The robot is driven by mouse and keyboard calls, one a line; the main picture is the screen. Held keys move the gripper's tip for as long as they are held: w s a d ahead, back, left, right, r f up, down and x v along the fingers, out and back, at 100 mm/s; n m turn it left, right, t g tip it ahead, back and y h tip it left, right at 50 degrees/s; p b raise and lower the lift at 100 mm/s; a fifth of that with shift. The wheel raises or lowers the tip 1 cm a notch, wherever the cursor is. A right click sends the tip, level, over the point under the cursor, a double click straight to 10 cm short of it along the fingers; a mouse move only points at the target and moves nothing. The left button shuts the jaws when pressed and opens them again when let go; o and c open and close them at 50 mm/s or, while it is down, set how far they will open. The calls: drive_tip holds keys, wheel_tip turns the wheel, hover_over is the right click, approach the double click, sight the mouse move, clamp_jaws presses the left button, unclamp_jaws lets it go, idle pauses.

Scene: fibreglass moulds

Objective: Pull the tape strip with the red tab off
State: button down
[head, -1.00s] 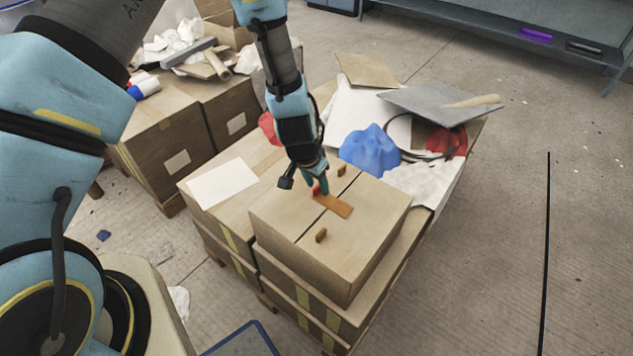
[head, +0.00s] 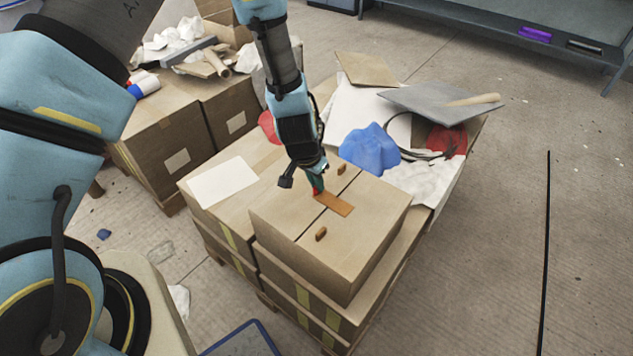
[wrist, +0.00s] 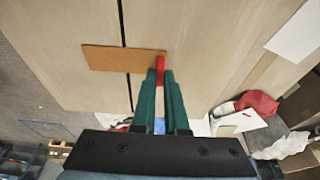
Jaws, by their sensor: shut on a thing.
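The orange-brown tape strip (head: 337,206) lies flat across the dark seam on top of a cardboard box (head: 290,214). In the wrist view the strip (wrist: 115,58) crosses the seam, and its red tab (wrist: 161,68) stands at its right end. My gripper (wrist: 161,78) has its green fingers shut on the red tab.
A white sheet (head: 222,183) lies on the carton to the left. A blue cloth (head: 370,149) and a grey board (head: 430,103) lie behind the box.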

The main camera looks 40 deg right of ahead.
drive_tip(key=shift+r+p, duration=0.5)
drive_tip(key=shift+r, duration=0.2)
idle(0.7)
wheel_tip(320, 180, up, 10)
drive_tip(key=p, duration=0.6)
drive_tip(key=shift+p, duration=0.35)
drive_tip(key=shift+f, duration=0.1)
